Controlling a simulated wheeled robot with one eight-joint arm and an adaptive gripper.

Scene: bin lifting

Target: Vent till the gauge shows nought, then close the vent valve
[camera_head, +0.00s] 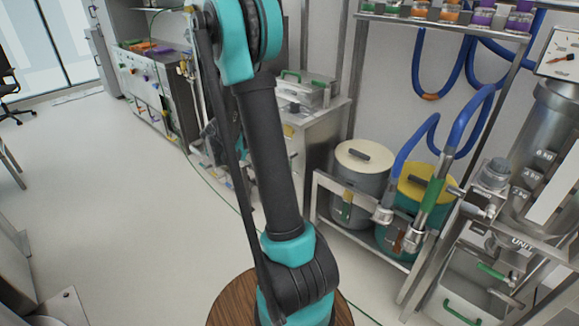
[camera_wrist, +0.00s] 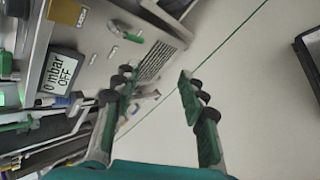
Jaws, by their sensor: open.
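My gripper (camera_wrist: 157,92) shows in the wrist view, open and empty, with its two green-faced fingers apart over bare floor and a cabinet edge. It is out of sight in the head view. A dial gauge (camera_head: 561,54) with a red needle stands at the upper right of the head view; its figures are too small to read. In the wrist view a small display (camera_wrist: 65,71) at the left appears to read "0 mbar OFF". A green-sleeved fitting (camera_head: 432,193) hangs on the blue hose. I cannot tell which part is the vent valve.
A steel vessel (camera_head: 548,135) stands below the gauge. A grey lidded bin (camera_head: 362,182) and a yellow-lidded teal bin (camera_head: 407,215) sit on a low metal rack. Blue hoses (camera_head: 418,70) hang behind. Open floor (camera_head: 130,220) lies at the left.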

